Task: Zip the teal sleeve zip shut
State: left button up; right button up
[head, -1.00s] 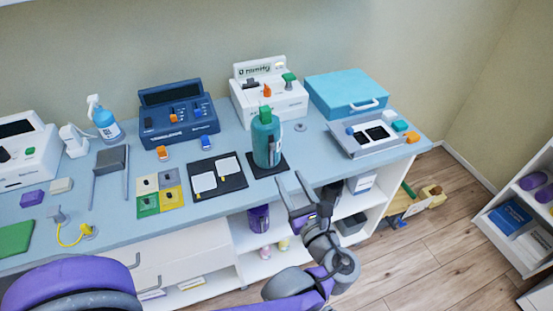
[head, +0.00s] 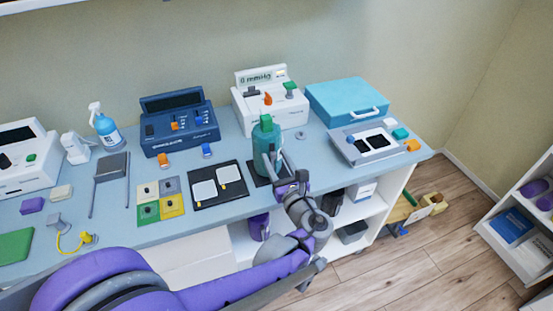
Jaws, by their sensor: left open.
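The teal sleeve (head: 264,136) stands upright on a small dark mat (head: 260,181) near the front edge of the bench, with a green part on top. Its zip is too small to make out. My left gripper (head: 274,162) is open, at the front lower right of the sleeve, its fingers overlapping the sleeve in the head view. I cannot tell whether they touch it. The gripper hides part of the sleeve's lower front. My right gripper is not in view.
A black board with two white pads (head: 204,191) lies left of the sleeve. A white device (head: 270,112) and a blue console (head: 180,143) stand behind. A grey tray (head: 357,154) and a teal case (head: 346,91) are at the right. Open shelves (head: 378,207) lie below the bench.

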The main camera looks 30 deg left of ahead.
pick_arm(q)
jog(key=shift+c, duration=0.3)
grip_shut()
jog(key=shift+f, duration=0.1)
dwell(1.0)
